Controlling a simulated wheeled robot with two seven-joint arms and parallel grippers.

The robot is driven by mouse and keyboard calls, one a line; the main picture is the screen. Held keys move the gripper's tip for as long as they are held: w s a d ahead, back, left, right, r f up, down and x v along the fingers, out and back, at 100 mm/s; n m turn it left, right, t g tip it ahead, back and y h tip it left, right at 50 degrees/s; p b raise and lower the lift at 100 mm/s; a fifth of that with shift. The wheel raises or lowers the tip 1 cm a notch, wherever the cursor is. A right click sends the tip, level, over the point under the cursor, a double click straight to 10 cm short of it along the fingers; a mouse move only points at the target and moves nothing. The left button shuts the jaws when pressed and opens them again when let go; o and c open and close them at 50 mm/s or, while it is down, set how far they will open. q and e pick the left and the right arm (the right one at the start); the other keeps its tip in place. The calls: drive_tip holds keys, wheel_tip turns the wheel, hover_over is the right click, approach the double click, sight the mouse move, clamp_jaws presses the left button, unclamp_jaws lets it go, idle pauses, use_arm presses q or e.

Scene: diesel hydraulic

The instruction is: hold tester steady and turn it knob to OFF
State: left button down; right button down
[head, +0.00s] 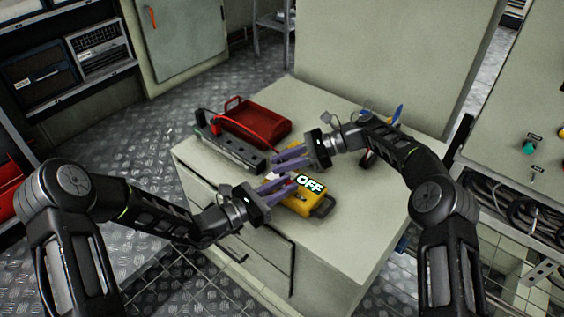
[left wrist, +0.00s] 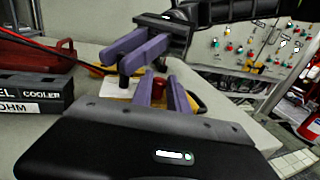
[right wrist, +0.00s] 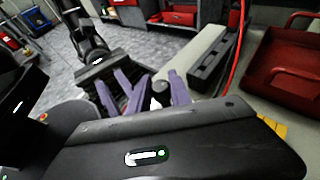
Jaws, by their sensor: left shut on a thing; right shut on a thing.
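The yellow tester (head: 300,206) lies on the pale cabinet top with a dark handle at its front right. A label or display on it reads OFF (head: 310,184). My left gripper (head: 283,184) is at the tester's left side; in the left wrist view a small red-topped part (left wrist: 159,86) shows between its purple fingers. My right gripper (head: 280,162) is just behind it, reaching in from the right; in the right wrist view a small dark rounded part (right wrist: 157,101) shows between its fingers. The fingers hide much of the tester, and I cannot tell how these parts join it.
A red open case (head: 256,122) and a long grey box (head: 232,148) marked COOLER in the left wrist view stand behind left. A red cable runs beside them. Blue-handled items (head: 397,114) lie behind my right arm. The cabinet top (head: 360,225) is clear at the front right.

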use_arm(q)
drive_tip(key=shift+s+d, duration=0.1)
drive_tip(key=shift+d, duration=0.05)
use_arm(e)
drive_tip(key=c, duration=1.2)
unclamp_jaws()
drive_tip(key=shift+r+m+t, duration=0.1)
drive_tip(key=shift+m+t, duration=0.5)
drive_tip(key=shift+t, duration=0.1)
